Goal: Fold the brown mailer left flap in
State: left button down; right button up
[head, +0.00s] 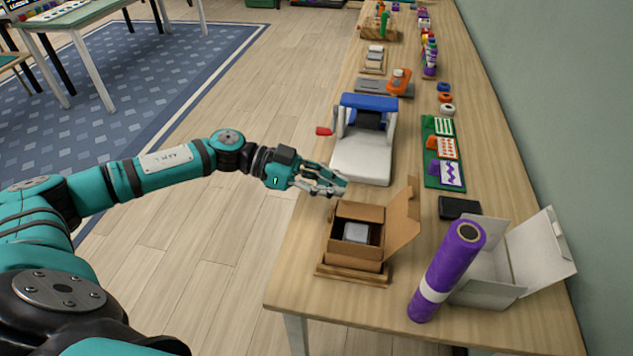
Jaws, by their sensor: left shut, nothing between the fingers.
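The brown mailer (352,256) is an open cardboard box near the front of the workbench, on a thin wooden base (345,277). A grey block (356,232) sits inside it. A tall brown flap (402,218) stands out on its right side. I see no flap sticking outward on its left side; whether one lies folded in is unclear. My left gripper (342,186) is shut and empty, just beyond the mailer's far left corner and near the white machine. It appears apart from the mailer. My right gripper is not in view.
A white machine with a blue top (362,155) stands behind the mailer. A purple roll (447,270) and an open white box (490,278) are to its right, with a black box (459,208) behind. The bench (300,265) is clear left of the mailer.

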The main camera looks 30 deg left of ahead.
aim_at(349, 224)
pick_arm(q)
jog(key=x, duration=0.4)
jog(key=shift+r, duration=0.15)
jog(key=f, duration=0.2)
jog(key=shift+d+f, duration=0.25)
jog(key=shift+f, duration=0.95)
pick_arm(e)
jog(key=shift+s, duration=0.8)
pick_arm(q)
jog(key=shift+s, duration=0.1)
jog(key=shift+f+p, duration=0.1)
jog(key=shift+p, duration=0.25)
jog(key=shift+s+f+p, duration=0.1)
jog(key=shift+f+p, duration=0.15)
jog(key=shift+p, duration=0.1)
jog(key=shift+s+f, duration=0.1)
jog(key=shift+f, duration=0.25)
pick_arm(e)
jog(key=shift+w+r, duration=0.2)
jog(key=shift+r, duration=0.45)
